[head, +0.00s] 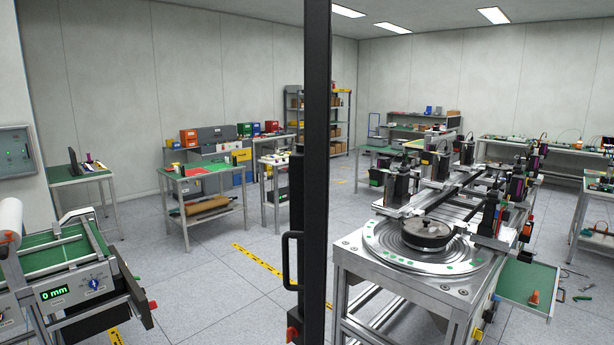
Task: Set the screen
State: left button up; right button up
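No gripper of mine shows in the head view. I cannot tell for certain which thing the task calls the screen. A tall dark vertical frame (317,120) with a black handle (289,258) stands upright close in front, near the middle, seen nearly edge-on. A red part (291,334) sits at its lower end. A small display (55,293) on the green-bedded machine at the left reads "0 mm" in green, beside a blue knob (94,283).
A metal machine table (395,254) with a round plate and rails stands at the right. Green-topped benches (205,170) and shelves (342,112) stand farther back. Tools (573,273) lie on the floor at far right. Grey floor (215,285) is open left of the frame.

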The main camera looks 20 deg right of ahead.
aim_at(310, 170)
jog(key=k, duration=0.35)
jog(key=u, duration=1.05)
jog(key=i, duration=0.9)
jog(key=z, duration=2.35)
jog(key=k, duration=0.5)
jog(key=z, duration=0.45)
jog(key=i, duration=0.65)
jog(key=u, duration=0.15)
